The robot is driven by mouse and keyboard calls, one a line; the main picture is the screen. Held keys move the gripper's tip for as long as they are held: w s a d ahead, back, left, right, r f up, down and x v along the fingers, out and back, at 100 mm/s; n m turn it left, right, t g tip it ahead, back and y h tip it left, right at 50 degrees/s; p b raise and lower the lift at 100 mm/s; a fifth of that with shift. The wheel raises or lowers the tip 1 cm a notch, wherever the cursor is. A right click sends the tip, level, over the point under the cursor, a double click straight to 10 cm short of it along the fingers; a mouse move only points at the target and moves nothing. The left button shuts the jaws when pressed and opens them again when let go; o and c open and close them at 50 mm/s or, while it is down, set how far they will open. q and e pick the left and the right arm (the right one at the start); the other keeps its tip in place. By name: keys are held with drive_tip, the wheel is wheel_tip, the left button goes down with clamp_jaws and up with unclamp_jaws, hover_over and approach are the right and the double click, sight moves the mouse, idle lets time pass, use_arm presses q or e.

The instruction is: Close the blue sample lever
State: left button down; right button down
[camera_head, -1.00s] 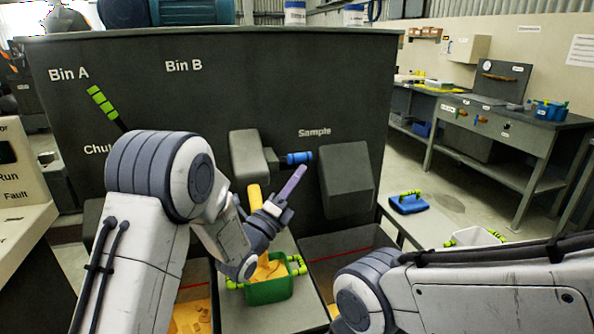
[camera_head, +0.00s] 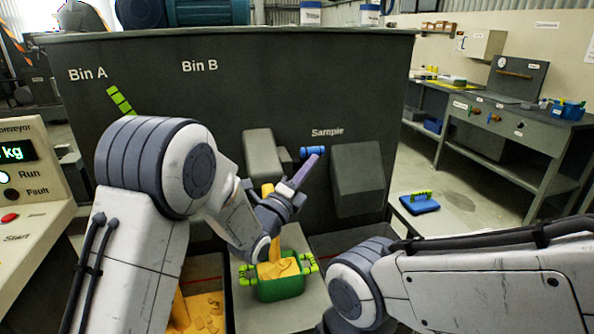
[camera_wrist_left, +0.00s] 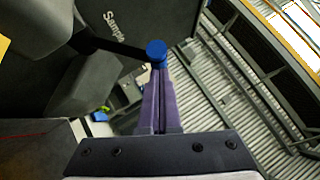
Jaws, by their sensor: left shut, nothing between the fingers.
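The blue sample lever (camera_head: 313,152) sticks out from the dark machine front, just below the "Sample" label. In the left wrist view its round blue end (camera_wrist_left: 156,50) is right at the tips of my fingers. My left gripper (camera_head: 312,166) is shut with nothing between its purple fingers. The fingertips are at the lever's underside in the head view; whether they touch it I cannot tell. The left wrist view also shows the shut left gripper (camera_wrist_left: 158,85). My right gripper is out of view; only my right arm shows at the lower right.
A green container (camera_head: 279,287) with yellow material stands below the chute, where a yellow stream falls. A grey box-shaped housing (camera_head: 358,180) is right of the lever. A blue lid with a green handle (camera_head: 419,202) lies on the side table. A green lever (camera_head: 121,101) is at upper left.

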use_arm(q)
drive_tip(key=w+r+n+y+p, duration=0.1)
drive_tip(key=r+p, duration=0.1)
drive_tip(key=w+r+n+g+y+p, duration=0.1)
drive_tip(key=r+n+p, duration=0.1)
drive_tip(key=w+a+r+n+g+y+p, duration=0.1)
drive_tip(key=w+r+p, duration=0.1)
drive_tip(key=shift+r+n+p, duration=0.1)
drive_tip(key=shift+n+p, duration=0.2)
drive_tip(key=shift+w+r+g+y+p, duration=0.15)
drive_tip(key=shift+w+g+y+p, duration=0.15)
drive_tip(key=shift+g+p, duration=0.1)
drive_tip(key=shift+w+a+r+n+g+p, duration=0.2)
drive_tip(key=shift+w+n, duration=0.1)
drive_tip(key=shift+w, duration=0.3)
drive_tip(key=shift+w+a+r+n+g+p, duration=0.2)
drive_tip(key=shift+w+n, duration=0.1)
drive_tip(key=shift+w, duration=0.3)
drive_tip(key=shift+r, duration=0.1)
